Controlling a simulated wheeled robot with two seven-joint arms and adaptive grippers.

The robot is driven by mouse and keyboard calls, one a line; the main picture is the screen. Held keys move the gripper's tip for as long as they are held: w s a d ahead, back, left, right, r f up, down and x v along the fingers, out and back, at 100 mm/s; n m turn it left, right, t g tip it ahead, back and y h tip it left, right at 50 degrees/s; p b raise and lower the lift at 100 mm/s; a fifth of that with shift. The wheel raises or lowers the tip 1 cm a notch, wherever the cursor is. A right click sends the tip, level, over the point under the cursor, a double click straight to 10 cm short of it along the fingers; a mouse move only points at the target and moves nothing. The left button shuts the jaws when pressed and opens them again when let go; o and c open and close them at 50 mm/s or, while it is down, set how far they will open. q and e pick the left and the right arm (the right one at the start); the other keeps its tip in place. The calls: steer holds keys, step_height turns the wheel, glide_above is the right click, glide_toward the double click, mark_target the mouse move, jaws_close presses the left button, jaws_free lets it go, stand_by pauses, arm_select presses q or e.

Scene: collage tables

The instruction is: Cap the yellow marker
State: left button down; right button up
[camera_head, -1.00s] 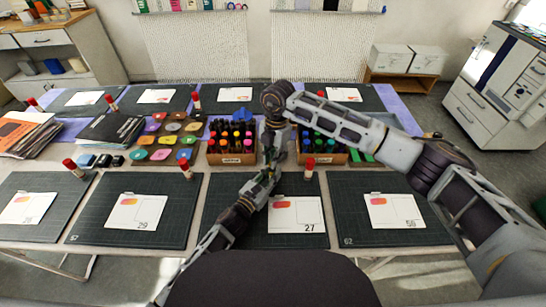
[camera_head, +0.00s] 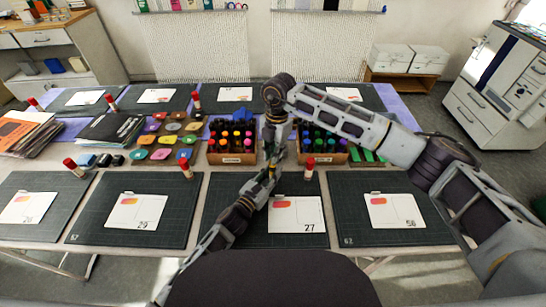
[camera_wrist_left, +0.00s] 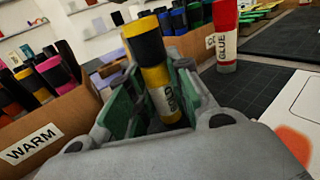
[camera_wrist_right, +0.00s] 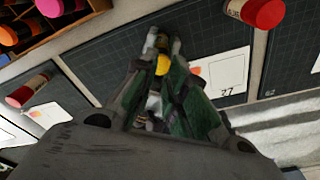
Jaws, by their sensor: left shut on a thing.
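My left gripper (camera_wrist_left: 155,95) is shut on the yellow marker (camera_wrist_left: 155,78), which stands upright between its green fingers in the left wrist view. The marker has a white label, a yellow band and a dark, yellow-ended top (camera_wrist_left: 148,45); no gap shows between top and body. In the head view my left gripper (camera_head: 267,178) is over the table's middle, and my right gripper (camera_head: 276,148) points down just above it. In the right wrist view, a yellow round end (camera_wrist_right: 162,65) shows between the parted fingers of my right gripper (camera_wrist_right: 163,48).
Two marker crates stand either side of my grippers: the left one (camera_head: 232,159), marked WARM (camera_wrist_left: 32,145) in the left wrist view, and the right one (camera_head: 325,158). A red glue stick (camera_head: 309,168) stands close by on the right. Cutting mats with cards lie in front.

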steer(key=shift+r, duration=0.8)
arm_select(q)
steer(key=c, duration=1.2)
jaws_free()
steer(key=shift+s+a, duration=0.1)
steer(key=shift+s, duration=0.1)
steer(key=shift+v, duration=5.8)
steer(key=shift+f+b, duration=0.3)
steer(key=shift+f, duration=0.05)
arm_select(e)
steer(key=shift+f, duration=0.5)
